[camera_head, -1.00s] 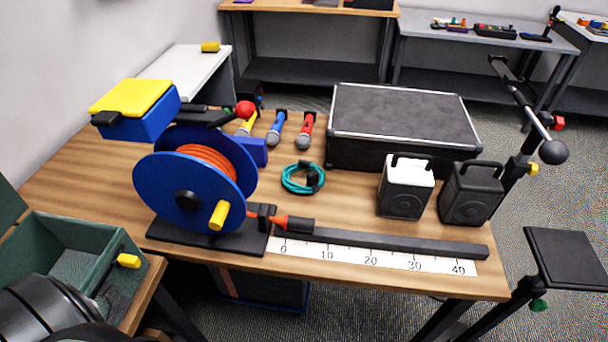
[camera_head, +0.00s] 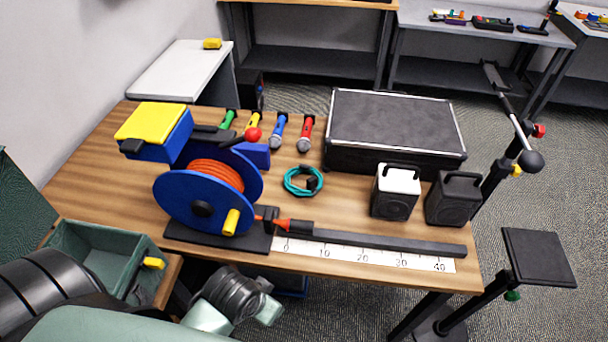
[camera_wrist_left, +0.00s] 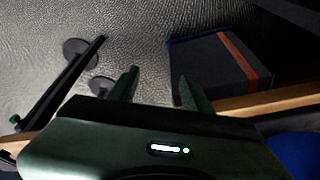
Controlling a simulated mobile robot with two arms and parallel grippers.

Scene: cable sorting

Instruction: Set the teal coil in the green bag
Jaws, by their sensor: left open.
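The teal coil (camera_head: 303,181) lies on the wooden table, right of the big blue cable reel (camera_head: 187,202). It has a black clip or tie on its right side. A green open-topped container (camera_head: 66,239) with a yellow latch stands at the left, below the table's left part; I cannot tell whether it is the green bag. My left gripper (camera_wrist_left: 160,92) is open and empty in the left wrist view, with floor beyond its fingers. In the head view my left wrist is low, in front of the table's front edge and apart from the coil. My right gripper is not in view.
Several microphones (camera_head: 277,132) lie behind the coil. A black case (camera_head: 394,130) and white (camera_head: 396,192) and black (camera_head: 453,198) speakers stand to its right. A ruler strip (camera_head: 365,256) and dark bar run along the front. A dark box (camera_wrist_left: 215,75) with an orange stripe stands beneath the table.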

